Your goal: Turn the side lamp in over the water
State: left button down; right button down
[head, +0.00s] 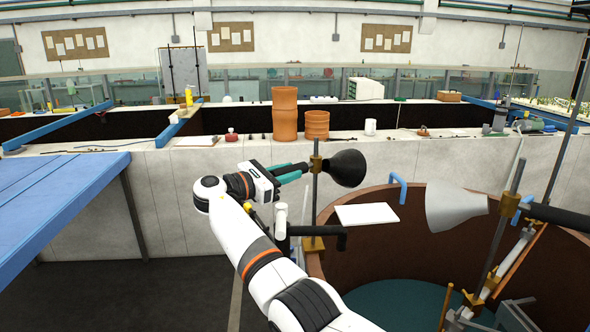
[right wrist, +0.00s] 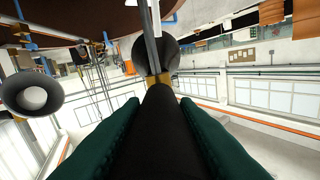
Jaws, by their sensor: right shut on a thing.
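The side lamp has a black cone shade (head: 347,168), a brass clamp (head: 316,164) and an upright grey pole (head: 315,205). Its shade points right in the head view, at the far left rim of the round tank (head: 375,207). Dark teal water (head: 400,300) lies low in the tank. My right gripper (head: 293,172) is shut on the lamp's black rear bar, left of the clamp. In the right wrist view its green fingers flank the bar (right wrist: 159,125), with the clamp and shade (right wrist: 155,50) beyond. My left gripper is not in view.
A second lamp with a pale grey shade (head: 453,207) stands on a pole at the tank's right. A white board (head: 366,214) is by the tank's back rim. Terracotta pots (head: 285,113) stand on the ledge behind. A blue table (head: 50,195) is at left.

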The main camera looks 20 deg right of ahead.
jog(key=c, duration=1.1)
grip_release()
jog(key=shift+a, duration=0.1)
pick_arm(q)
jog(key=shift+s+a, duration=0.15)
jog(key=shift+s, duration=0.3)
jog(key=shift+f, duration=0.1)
pick_arm(e)
jog(key=shift+a+f, duration=0.1)
jog(key=shift+a, duration=0.15)
pick_arm(q)
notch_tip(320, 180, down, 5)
jog(key=b, duration=0.5)
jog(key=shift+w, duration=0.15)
pick_arm(e)
jog(key=v, duration=1.1)
jog(key=shift+a, duration=0.25)
